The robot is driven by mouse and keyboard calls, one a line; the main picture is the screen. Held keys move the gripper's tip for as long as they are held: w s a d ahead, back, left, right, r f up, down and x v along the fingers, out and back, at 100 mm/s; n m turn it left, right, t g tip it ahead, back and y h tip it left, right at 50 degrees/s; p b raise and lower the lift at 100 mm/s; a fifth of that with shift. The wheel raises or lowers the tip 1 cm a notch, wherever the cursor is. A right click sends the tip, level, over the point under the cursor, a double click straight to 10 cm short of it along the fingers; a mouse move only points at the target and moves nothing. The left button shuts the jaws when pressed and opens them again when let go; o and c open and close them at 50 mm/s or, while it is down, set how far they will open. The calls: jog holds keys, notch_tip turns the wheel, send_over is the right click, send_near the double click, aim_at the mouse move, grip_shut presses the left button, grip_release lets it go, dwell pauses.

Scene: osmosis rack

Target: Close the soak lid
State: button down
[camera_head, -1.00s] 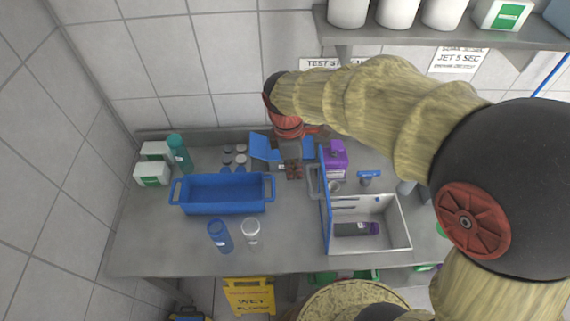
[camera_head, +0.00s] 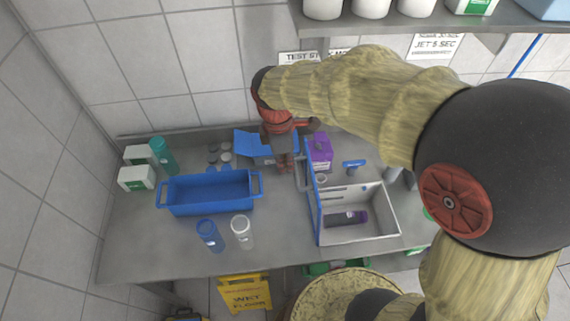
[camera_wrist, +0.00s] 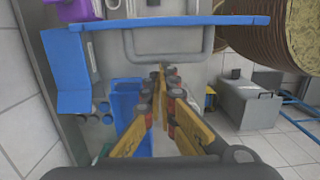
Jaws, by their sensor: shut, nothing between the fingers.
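The soak box (camera_head: 392,215) is a white open-topped container at the right of the counter. Its blue soak lid (camera_head: 314,210) stands upright along the box's left side, so the box is open. A dark bottle with a purple end (camera_head: 345,218) lies inside. The lid's grey handle (camera_head: 300,175) faces left; it also shows in the wrist view (camera_wrist: 165,56) below the edge-on blue lid (camera_wrist: 170,22). My gripper (camera_head: 285,169) is left of the lid, beside the handle. In the wrist view my fingers (camera_wrist: 163,70) are shut and empty, close to the handle; contact cannot be told.
A blue tub (camera_head: 208,193), a blue bottle (camera_head: 209,236) and a clear cup (camera_head: 242,232) stand left of the lid. An open blue case (camera_head: 252,142) lies behind my gripper. A purple container (camera_head: 320,151) stands behind the lid.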

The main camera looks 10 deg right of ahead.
jog(key=shift+d, duration=0.35)
